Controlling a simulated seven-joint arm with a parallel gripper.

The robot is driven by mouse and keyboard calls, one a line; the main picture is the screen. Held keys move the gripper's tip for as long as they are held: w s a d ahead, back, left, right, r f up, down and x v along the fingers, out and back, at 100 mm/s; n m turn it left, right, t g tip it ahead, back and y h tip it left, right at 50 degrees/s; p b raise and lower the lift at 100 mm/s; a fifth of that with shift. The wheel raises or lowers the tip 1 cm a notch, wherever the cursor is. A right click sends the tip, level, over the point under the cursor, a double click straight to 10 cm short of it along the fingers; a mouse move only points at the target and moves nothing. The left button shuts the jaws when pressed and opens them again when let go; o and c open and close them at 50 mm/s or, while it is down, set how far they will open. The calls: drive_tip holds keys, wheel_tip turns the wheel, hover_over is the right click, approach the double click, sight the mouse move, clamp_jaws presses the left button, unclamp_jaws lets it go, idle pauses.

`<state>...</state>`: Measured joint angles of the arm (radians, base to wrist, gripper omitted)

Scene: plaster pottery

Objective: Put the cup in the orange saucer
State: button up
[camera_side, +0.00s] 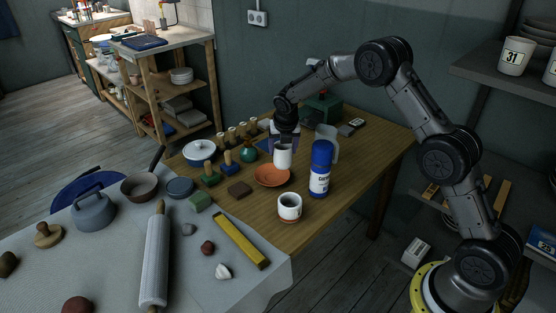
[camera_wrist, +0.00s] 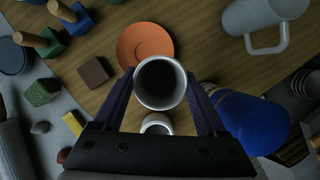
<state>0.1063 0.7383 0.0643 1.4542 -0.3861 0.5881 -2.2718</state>
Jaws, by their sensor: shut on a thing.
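My gripper (camera_side: 284,141) is shut on a white cup (camera_side: 283,157), with its dark fingers on either side of it. In the wrist view the held cup (camera_wrist: 160,83) is upright, and I look down into its dark, empty-looking inside. The orange saucer (camera_side: 271,176) lies flat on the wooden table. In the side view the cup's lower end overlaps the saucer's far right rim. In the wrist view the cup hides part of the saucer (camera_wrist: 144,42)'s edge. The cup's exact height above the table is hard to tell.
A blue-and-white bottle (camera_side: 320,170) stands close right of the saucer, with a pale mug (camera_side: 328,138) behind it. Another white cup (camera_side: 290,206) stands in front. A brown block (camera_side: 240,189), stamps (camera_side: 210,174) and a teal pot (camera_side: 248,155) lie to the left.

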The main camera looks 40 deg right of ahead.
sight(278, 161)
drive_tip(key=w+f, duration=0.1)
drive_tip(key=f, duration=0.1)
drive_tip(key=w+f, duration=0.1)
drive_tip(key=shift+w+d, duration=0.25)
drive_tip(key=shift+w, duration=0.1)
drive_tip(key=shift+f, duration=1.5)
drive_tip(key=shift+f, duration=0.35)
drive_tip(key=shift+f, duration=0.25)
drive_tip(key=o, duration=1.4)
drive_tip(key=v, duration=1.3)
drive_tip(key=shift+r, duration=0.15)
